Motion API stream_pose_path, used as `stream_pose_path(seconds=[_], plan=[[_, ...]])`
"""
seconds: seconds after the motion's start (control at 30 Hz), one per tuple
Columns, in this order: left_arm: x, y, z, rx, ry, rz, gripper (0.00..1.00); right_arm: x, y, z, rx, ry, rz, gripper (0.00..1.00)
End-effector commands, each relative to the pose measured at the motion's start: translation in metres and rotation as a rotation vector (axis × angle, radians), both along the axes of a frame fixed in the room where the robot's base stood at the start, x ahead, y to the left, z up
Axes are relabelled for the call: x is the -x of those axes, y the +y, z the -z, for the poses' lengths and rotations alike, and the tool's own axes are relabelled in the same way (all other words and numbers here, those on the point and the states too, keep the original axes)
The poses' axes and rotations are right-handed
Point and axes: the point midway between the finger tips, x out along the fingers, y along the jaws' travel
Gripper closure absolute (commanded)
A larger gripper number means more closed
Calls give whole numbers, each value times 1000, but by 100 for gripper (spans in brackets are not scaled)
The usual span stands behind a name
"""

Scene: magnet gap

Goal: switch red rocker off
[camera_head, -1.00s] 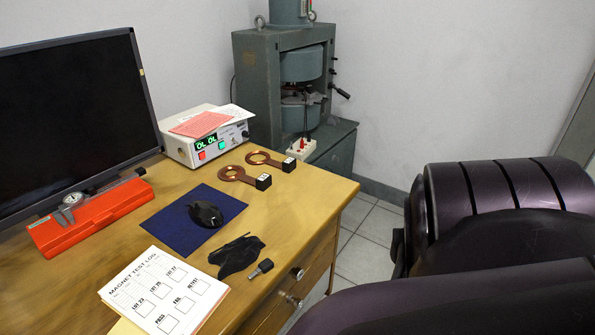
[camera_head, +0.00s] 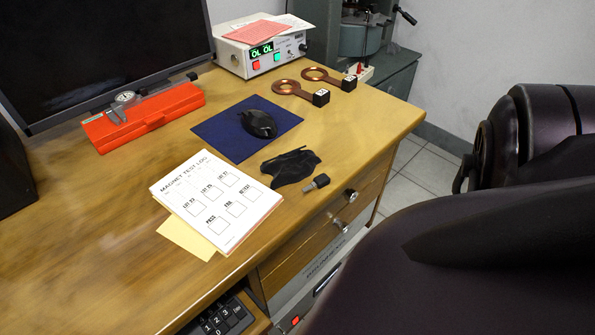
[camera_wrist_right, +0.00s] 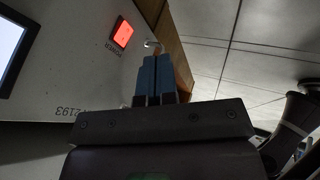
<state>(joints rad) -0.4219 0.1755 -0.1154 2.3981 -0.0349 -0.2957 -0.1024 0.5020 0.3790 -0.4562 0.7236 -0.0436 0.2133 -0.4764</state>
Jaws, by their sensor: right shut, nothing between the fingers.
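A red lit rocker (camera_wrist_right: 123,33) shows in the right wrist view on a pale panel (camera_wrist_right: 75,75), beside small lettering. In the head view a small red lit spot (camera_head: 295,320) shows low on a grey unit (camera_head: 325,275) under the desk, and looks like the same rocker. My right gripper (camera_wrist_right: 157,58) has blue fingers that are shut and empty. In the wrist view its tips appear beside and below the rocker, apart from it. In the head view my purple right arm is at the right and its gripper is hidden. My left gripper is not in view.
The wooden desk (camera_head: 120,215) has drawers with metal knobs (camera_head: 350,195) above the grey unit. A hooked metal piece (camera_wrist_right: 153,44) shows just beyond my fingertips. A white meter (camera_head: 265,45) on the desk also has a red button. Tiled floor (camera_head: 425,170) lies right of the desk.

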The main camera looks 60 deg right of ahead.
Motion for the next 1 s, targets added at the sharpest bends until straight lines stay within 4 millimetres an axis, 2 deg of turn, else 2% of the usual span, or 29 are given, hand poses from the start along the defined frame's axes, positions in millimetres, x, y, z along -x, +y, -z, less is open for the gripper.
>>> stream_pose_path(seconds=[0.03, 0.33, 0.43, 0.6, 1.0], plan=[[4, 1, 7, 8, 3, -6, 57, 3, 2, 13, -1, 12, 0, 100], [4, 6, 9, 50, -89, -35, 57, -20, 13, 46, -2, 9, 0, 100], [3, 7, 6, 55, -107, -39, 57, -40, 7, 44, 2, 1, -2, 100], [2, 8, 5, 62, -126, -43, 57, -56, 4, 45, 0, 1, -1, 100], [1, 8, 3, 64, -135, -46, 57, -63, 2, 45, 0, -1, 0, 100]])
